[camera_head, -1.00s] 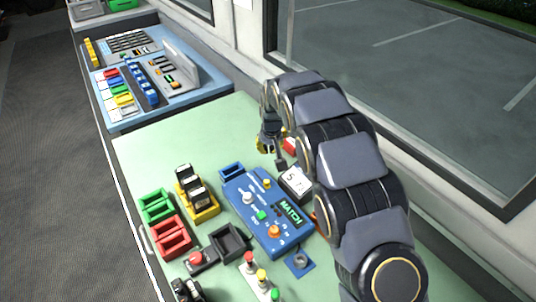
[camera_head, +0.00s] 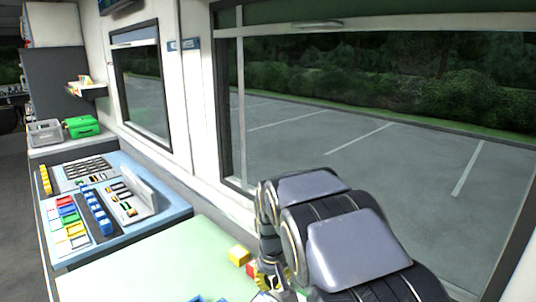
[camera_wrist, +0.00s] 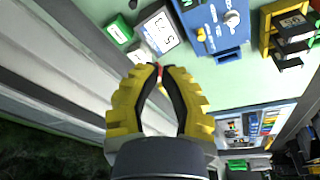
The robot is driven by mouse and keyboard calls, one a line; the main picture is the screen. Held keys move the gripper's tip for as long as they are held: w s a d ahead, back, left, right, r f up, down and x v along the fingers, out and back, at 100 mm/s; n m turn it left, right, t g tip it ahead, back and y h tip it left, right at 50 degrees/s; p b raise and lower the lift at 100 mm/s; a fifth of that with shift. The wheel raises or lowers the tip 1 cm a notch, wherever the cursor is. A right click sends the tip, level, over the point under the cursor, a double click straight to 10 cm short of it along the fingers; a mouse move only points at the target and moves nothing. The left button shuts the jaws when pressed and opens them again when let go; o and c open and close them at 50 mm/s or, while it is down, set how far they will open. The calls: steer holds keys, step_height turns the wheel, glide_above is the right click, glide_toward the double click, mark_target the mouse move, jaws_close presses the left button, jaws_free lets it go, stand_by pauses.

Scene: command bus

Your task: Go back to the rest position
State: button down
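My gripper (camera_wrist: 160,72) shows in the wrist view with two ridged yellow fingers with dark inner pads. Their tips come together, and a small reddish patch shows at the tips; I cannot tell whether it lies behind them. I see no object clearly held. In the head view my gripper (camera_head: 268,280) is at the lower middle, partly hidden by my arm links, above the pale green tabletop (camera_head: 165,262).
A blue device (camera_wrist: 212,25) and a white display block (camera_wrist: 160,30) show in the wrist view. A blue console (camera_head: 150,225) stands at left, the window at right.

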steer(key=s+d+r+g, duration=0.1)
steer(key=s+d+r, duration=0.1)
steer(key=s, duration=0.9)
steer(key=s+d+r+m+g, duration=0.1)
steer(key=s+d, duration=0.3)
steer(key=s, duration=0.7)
steer(key=s+d+r+m+g, duration=0.1)
steer(key=s+d+r+g, duration=0.1)
steer(key=s, duration=0.9)
steer(key=shift+d+r, duration=0.45)
steer(key=shift+d, duration=0.3)
